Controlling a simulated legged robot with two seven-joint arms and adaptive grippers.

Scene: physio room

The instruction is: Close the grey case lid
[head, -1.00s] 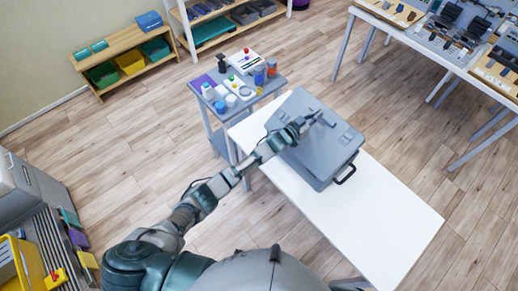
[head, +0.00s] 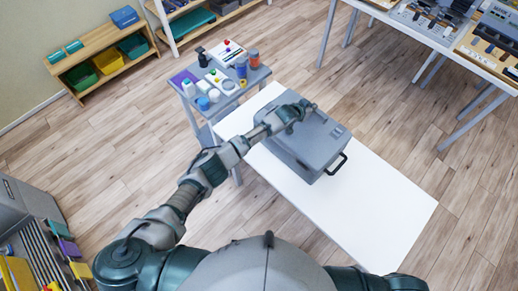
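The grey case (head: 322,170) stands on the white table (head: 385,215), with its black handle (head: 337,164) on the near right side. Its lid (head: 318,138) lies down over the body and looks level; I cannot tell whether a small gap is left. My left arm reaches in from the lower left. My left gripper (head: 303,108) is over the far part of the lid, at or just above its surface, and hides part of it. I cannot make out whether its fingers are apart. My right gripper is out of view.
A small grey trolley (head: 225,110) with bottles and cups stands close to the table's far left end. A wooden shelf with bins (head: 100,60) is at the back left. The near right part of the white table is bare.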

